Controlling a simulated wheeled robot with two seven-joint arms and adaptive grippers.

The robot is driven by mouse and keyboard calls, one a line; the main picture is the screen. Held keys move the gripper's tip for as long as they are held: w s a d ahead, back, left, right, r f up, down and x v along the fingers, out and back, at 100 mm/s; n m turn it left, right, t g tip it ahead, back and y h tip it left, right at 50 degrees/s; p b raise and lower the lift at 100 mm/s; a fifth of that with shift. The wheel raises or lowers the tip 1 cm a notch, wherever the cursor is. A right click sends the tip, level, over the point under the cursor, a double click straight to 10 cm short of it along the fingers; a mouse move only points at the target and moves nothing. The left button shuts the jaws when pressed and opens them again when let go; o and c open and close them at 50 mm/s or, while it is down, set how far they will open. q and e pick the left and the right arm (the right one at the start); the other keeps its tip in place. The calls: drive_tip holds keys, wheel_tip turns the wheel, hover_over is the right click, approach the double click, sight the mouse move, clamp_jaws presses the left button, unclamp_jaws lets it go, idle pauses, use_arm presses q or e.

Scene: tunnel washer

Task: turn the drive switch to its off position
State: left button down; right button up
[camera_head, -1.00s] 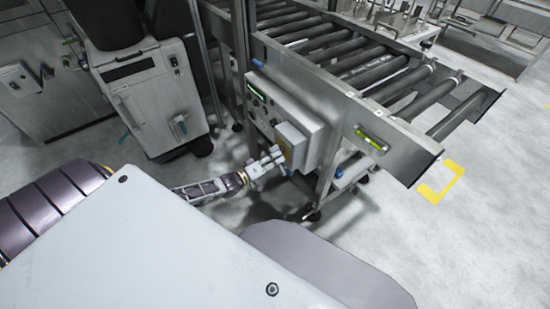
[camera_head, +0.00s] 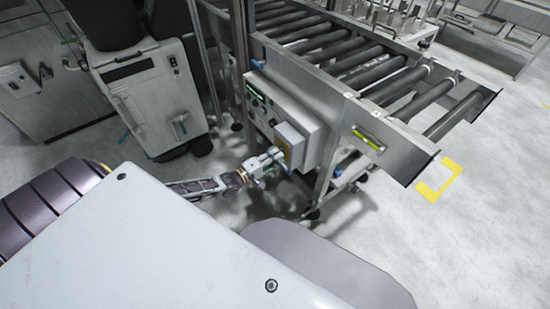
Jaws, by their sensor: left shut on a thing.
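A grey control box (camera_head: 311,141) with a yellow plate (camera_head: 288,134) is mounted on the side of the roller conveyor. My left gripper (camera_head: 274,157) is at the lower front of the box, just below the yellow plate. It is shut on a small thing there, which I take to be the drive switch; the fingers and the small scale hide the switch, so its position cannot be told. My right gripper is not in view.
The roller conveyor (camera_head: 347,62) runs behind the box, with a green level (camera_head: 368,138) on its side plate. A grey cabinet (camera_head: 152,95) stands to the left. Yellow floor marking (camera_head: 440,180) lies at right. The floor in front of the conveyor is clear.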

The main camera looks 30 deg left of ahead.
use_arm(q)
drive_tip(key=c, duration=1.3)
unclamp_jaws()
drive_tip(key=shift+a, duration=0.1)
drive_tip(key=shift+v, duration=6)
